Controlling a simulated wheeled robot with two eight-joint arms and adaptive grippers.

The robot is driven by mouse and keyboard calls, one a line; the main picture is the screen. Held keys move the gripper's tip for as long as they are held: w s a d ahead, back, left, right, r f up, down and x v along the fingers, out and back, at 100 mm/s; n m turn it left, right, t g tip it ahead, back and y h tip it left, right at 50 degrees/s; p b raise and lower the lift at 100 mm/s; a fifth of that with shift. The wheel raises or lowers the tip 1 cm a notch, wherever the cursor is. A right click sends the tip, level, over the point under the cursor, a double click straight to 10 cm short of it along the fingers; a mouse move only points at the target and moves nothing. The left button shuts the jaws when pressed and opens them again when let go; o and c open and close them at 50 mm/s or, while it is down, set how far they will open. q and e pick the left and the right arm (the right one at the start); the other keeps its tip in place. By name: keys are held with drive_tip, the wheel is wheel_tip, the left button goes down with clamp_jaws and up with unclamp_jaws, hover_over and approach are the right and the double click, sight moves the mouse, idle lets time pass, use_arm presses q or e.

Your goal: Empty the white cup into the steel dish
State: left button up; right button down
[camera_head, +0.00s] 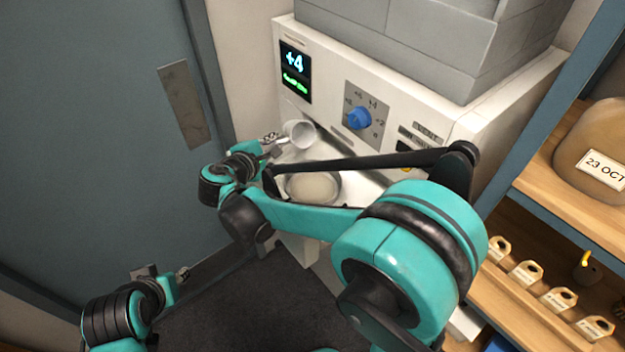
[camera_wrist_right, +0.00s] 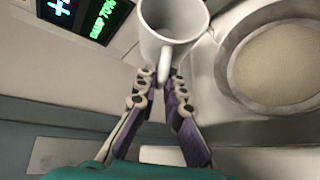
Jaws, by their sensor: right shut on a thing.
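The white cup (camera_head: 300,133) is at the machine's front, tilted in the head view. In the right wrist view the cup (camera_wrist_right: 172,48) shows its open mouth, and I see no contents in the visible part of its inside. My right gripper (camera_head: 271,145) is shut on the cup's handle, which sits between the fingertips in the right wrist view (camera_wrist_right: 163,82). The round steel dish (camera_head: 337,190) lies below and to the right of the cup, partly behind my right arm. In the wrist view the dish (camera_wrist_right: 226,47) has a grainy tan surface inside. My left gripper (camera_head: 182,273) is low at left, away from both; its jaw opening is unclear.
The white machine (camera_head: 430,105) has a lit display (camera_head: 295,72) and a blue knob (camera_head: 359,118) above the cup. Grey blocks sit on top. A wooden shelf (camera_head: 560,205) with a labelled jar and several tags stands at right. A grey-blue door (camera_head: 90,120) is at left.

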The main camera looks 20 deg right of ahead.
sight(278, 142)
drive_tip(key=shift+r, duration=0.4)
drive_tip(key=shift+s+r+m+t, duration=0.1)
drive_tip(key=shift+m+t, duration=0.2)
drive_tip(key=shift+t, duration=0.1)
drive_tip(key=shift+s+r+m+t+h+b, duration=0.2)
drive_tip(key=shift+r+m+t+h+b, duration=0.15)
drive_tip(key=shift+b, duration=0.2)
drive_tip(key=shift+s+d+r+m+t+b, duration=0.1)
drive_tip(key=shift+s+r+m+t+b, duration=0.1)
drive_tip(key=shift+s+m+t+b, duration=0.6)
idle(0.7)
drive_tip(key=shift+d+r+m+t+h+b, duration=0.1)
drive_tip(key=shift+r+m+t+h+b, duration=0.15)
drive_tip(key=shift+t+h+b, duration=0.25)
idle(0.6)
drive_tip(key=shift+r, duration=0.45)
